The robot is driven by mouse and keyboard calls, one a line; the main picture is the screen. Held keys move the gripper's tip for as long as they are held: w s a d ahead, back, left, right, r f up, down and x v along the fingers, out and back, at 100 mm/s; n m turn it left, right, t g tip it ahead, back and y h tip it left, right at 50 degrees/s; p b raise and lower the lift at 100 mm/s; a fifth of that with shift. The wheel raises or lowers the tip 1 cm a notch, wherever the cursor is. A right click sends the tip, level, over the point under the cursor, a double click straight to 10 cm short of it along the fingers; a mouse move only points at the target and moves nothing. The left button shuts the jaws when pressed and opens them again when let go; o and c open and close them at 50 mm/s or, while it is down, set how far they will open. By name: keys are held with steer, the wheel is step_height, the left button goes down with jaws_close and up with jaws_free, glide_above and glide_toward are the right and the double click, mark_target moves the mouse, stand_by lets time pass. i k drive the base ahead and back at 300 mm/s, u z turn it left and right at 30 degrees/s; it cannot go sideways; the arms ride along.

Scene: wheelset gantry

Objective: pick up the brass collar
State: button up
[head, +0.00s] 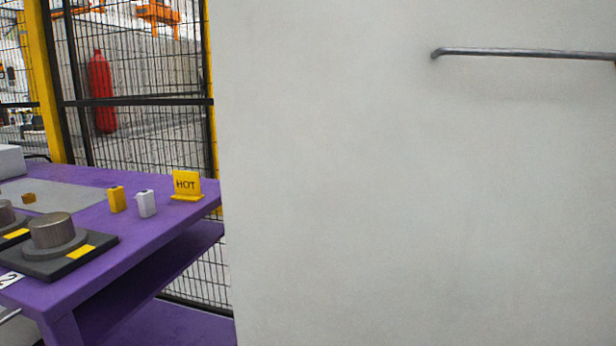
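I cannot make out a brass collar for certain in the head view. A small brown-gold piece (28,197) sits on a grey plate (80,195) on the purple table, but it is too small to tell what it is. A ribbed grey metal cylinder (52,230) stands upright on a round flange over a dark base plate (88,256) with yellow labels. Part of a similar piece (6,213) is cut off at the left edge. My gripper is not in view.
The purple table (150,232) fills the lower left and has a lower shelf. A yellow HOT sign (187,186), a yellow block (117,200) and a white block (146,204) stand on it. A large pale panel (400,200) with a metal bar (520,53) blocks the right. Mesh fencing (140,125) stands behind.

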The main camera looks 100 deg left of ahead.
mark_target(30, 198)
steer(key=u, duration=4.55)
steer(key=i, duration=0.45)
